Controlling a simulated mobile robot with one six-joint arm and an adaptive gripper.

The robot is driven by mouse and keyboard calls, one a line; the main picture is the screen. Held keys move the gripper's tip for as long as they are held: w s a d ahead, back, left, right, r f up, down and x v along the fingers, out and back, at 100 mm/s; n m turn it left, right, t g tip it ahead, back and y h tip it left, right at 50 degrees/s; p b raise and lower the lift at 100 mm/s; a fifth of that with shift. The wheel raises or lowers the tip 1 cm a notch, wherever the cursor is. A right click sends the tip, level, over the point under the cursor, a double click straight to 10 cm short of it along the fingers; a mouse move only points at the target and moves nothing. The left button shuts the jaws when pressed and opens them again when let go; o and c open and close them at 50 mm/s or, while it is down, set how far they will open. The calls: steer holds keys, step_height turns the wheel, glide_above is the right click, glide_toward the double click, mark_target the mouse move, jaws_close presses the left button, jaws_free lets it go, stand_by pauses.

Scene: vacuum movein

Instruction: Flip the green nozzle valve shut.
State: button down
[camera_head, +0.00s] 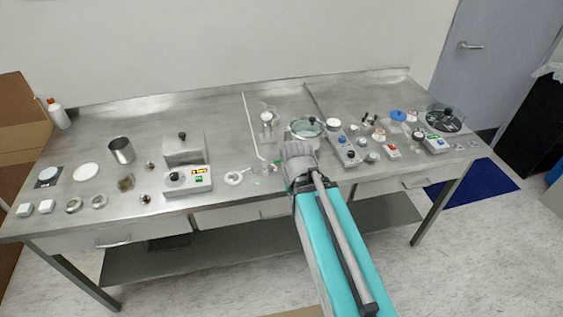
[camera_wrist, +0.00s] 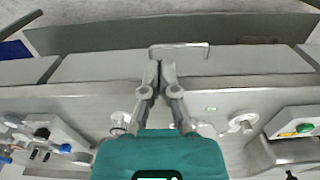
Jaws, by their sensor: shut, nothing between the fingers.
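A small green piece (camera_head: 277,164), which looks like the nozzle valve, sits at the end of a thin white tube (camera_head: 251,125) on the steel table. It is just left of my wrist and too small to tell its lever position. I cannot make it out in the wrist view, where my gripper body covers the middle. My gripper (camera_wrist: 162,62) is shut and empty, its fingertips together over the table's front edge in the wrist view. In the head view my arm hides the fingertips. No contact with the green piece shows.
Left of my arm are a small white round fitting (camera_head: 233,178) and a hotplate device (camera_head: 188,181). A glass-lidded pot (camera_head: 306,129) stands behind my wrist. Grey control boxes (camera_head: 347,156) are close on the right. The table's front middle is fairly clear.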

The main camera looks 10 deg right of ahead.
mark_target(275, 162)
steer(key=w+r+t+p, duration=0.3)
steer(key=w+r+p, duration=0.6)
steer(key=r+p, duration=0.1)
steer(key=shift+r, duration=0.5)
steer(key=shift+w+f, duration=0.1)
steer(key=shift+f, duration=0.05)
steer(key=b+x, duration=0.9)
steer(key=x, duration=0.1)
steer(key=shift+w+b, duration=0.15)
steer(key=shift+b, duration=0.2)
steer(key=shift+w+f+b, duration=0.2)
steer(key=shift+w+b, duration=0.15)
steer(key=shift+w, duration=1.65)
steer(key=shift+a, duration=0.25)
steer(key=shift+d, duration=0.1)
